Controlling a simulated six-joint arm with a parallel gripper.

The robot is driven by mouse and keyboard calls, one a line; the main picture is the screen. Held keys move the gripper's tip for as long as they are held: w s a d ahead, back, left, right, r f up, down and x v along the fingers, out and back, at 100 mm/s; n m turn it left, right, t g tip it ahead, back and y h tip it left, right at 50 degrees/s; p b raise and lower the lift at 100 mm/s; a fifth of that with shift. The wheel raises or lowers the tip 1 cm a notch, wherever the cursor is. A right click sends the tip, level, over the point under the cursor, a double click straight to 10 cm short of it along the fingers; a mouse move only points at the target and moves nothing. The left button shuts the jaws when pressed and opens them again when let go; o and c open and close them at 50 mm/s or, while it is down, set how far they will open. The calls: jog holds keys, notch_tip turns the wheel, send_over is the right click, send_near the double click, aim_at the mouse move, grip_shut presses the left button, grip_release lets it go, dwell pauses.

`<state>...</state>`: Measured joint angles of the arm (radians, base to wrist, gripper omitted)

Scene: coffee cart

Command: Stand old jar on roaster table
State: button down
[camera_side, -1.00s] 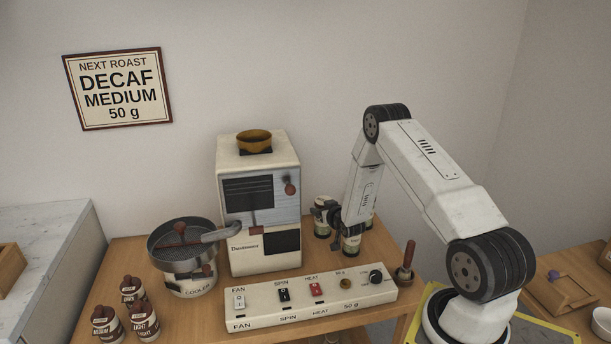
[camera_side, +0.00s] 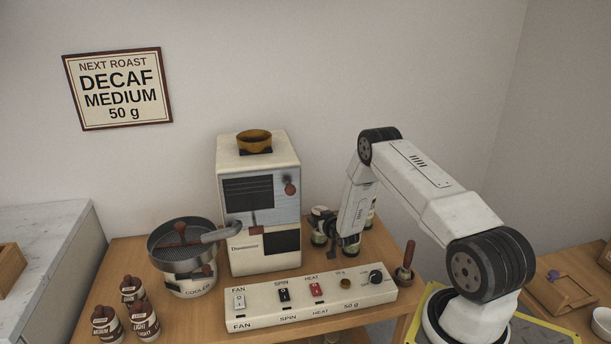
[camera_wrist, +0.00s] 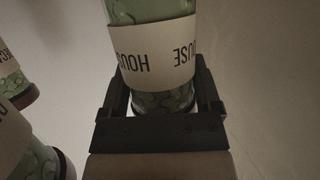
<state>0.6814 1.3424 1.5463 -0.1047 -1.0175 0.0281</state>
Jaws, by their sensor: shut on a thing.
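My gripper (camera_side: 333,238) is low at the back of the wooden table, right of the roaster. In the wrist view its two dark fingers (camera_wrist: 165,105) are shut on a green glass jar (camera_wrist: 165,40) with a cream label reading HOUSE. Whether this is the old jar cannot be told. In the side view several small jars (camera_side: 350,244) cluster around my gripper and are partly hidden by it. The wrist view shows two more labelled jars at the left, an upper one (camera_wrist: 10,65) and a lower one (camera_wrist: 25,140). The roaster table (camera_side: 205,310) is wooden.
The cream roaster (camera_side: 259,190) stands just left of my gripper. A narrow strip before the jars looks clear.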

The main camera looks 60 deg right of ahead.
jog(key=shift+f, duration=0.15)
jog(key=shift+f, duration=0.1)
jog(key=shift+c, duration=0.3)
grip_release()
jog(key=shift+f, duration=0.1)
jog(key=shift+r, duration=0.2)
jog(key=shift+v, duration=1.15)
notch_tip(320, 180, up, 8)
jog(key=s+a, duration=0.1)
jog(key=s, duration=0.1)
jog(key=shift+a, duration=0.25)
